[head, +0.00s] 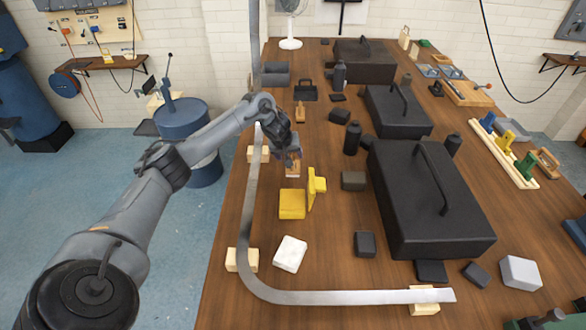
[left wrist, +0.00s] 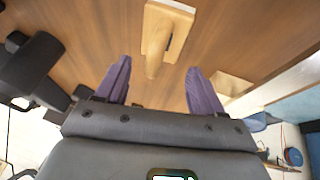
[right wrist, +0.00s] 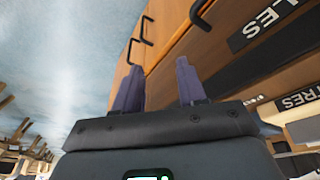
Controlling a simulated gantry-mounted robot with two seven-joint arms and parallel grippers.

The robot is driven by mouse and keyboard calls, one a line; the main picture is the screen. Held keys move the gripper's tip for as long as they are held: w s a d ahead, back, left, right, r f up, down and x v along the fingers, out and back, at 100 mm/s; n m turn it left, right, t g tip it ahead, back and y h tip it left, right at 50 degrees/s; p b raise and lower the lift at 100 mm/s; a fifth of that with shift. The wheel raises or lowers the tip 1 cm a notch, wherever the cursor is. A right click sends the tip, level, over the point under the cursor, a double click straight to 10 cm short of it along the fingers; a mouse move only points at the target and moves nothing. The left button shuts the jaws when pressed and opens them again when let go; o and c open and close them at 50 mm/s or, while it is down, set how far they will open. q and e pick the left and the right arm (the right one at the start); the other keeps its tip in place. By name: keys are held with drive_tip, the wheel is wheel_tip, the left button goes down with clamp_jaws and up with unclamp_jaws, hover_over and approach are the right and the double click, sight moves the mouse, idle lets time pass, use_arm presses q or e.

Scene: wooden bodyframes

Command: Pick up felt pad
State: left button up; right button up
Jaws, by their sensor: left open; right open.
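No piece is clearly marked as the felt pad. A pale wooden piece with a rounded handle (left wrist: 163,32) lies on the bench below my left gripper (head: 292,154). In the left wrist view the open left fingers (left wrist: 158,68) stand on either side of its handle end, with nothing clamped. In the head view the gripper partly hides this piece (head: 292,172). A white, slightly uneven block (head: 290,254) and a grey-brown block (head: 353,181) also lie on the bench. My right gripper (right wrist: 155,72) is open and empty, outside the head view.
A curved metal strip (head: 247,215) on wooden blocks borders the bench's left side and front. A yellow angled piece (head: 292,204) stands close to my left gripper. Large black cases (head: 425,200) fill the middle right. Drawers with black handles (right wrist: 180,30) face my right gripper.

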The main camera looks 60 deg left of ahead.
use_arm(q)
drive_tip(key=shift+b+x, duration=0.35)
drive_tip(key=shift+x, duration=1.5)
drive_tip(key=shift+c, duration=0.2)
drive_tip(key=c, duration=0.8)
wheel_tip(320, 180, up, 10)
drive_tip(key=shift+r+p, duration=0.1)
drive_tip(key=shift+p, duration=1.1)
